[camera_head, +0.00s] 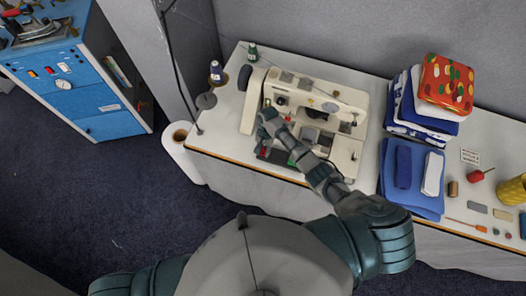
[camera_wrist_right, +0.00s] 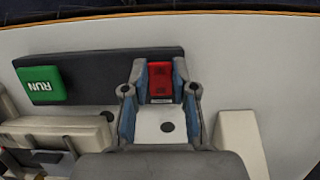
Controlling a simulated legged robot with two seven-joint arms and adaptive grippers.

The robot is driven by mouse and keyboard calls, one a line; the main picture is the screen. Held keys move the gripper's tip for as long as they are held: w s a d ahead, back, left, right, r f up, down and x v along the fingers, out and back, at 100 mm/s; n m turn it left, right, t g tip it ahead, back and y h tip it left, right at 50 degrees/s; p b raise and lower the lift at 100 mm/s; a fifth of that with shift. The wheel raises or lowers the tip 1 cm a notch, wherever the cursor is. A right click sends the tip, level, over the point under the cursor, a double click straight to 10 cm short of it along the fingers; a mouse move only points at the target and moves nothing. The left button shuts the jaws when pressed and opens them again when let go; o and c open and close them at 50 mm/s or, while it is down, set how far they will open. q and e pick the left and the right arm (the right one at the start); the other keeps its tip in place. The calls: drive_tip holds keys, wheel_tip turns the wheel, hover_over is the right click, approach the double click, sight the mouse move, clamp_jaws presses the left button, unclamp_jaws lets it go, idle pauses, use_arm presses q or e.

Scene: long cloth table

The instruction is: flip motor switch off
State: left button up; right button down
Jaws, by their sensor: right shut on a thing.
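The motor switch box is a dark panel (camera_wrist_right: 95,72) at the front of the cream sewing machine (camera_head: 348,120). It bears a green button marked RUN (camera_wrist_right: 41,85) and a red button (camera_wrist_right: 160,84). My right gripper (camera_wrist_right: 159,92) has one finger on each side of the red button and is shut on it. In the head view my right gripper (camera_head: 264,139) reaches down over the switch area, and the hand partly hides the red button. My left gripper is out of view.
Thread spools (camera_head: 216,72) stand at the table's left end. Folded cloths (camera_head: 412,178) and a stack with a patterned red box (camera_head: 446,84) lie right of the machine. Small sewing items are farther right. The table's front edge (camera_head: 230,160) is close to the switch.

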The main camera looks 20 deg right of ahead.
sight(265, 148)
drive_tip(key=c, duration=0.9)
unclamp_jaws()
drive_tip(key=v, duration=1.2)
drive_tip(key=shift+w, duration=0.1)
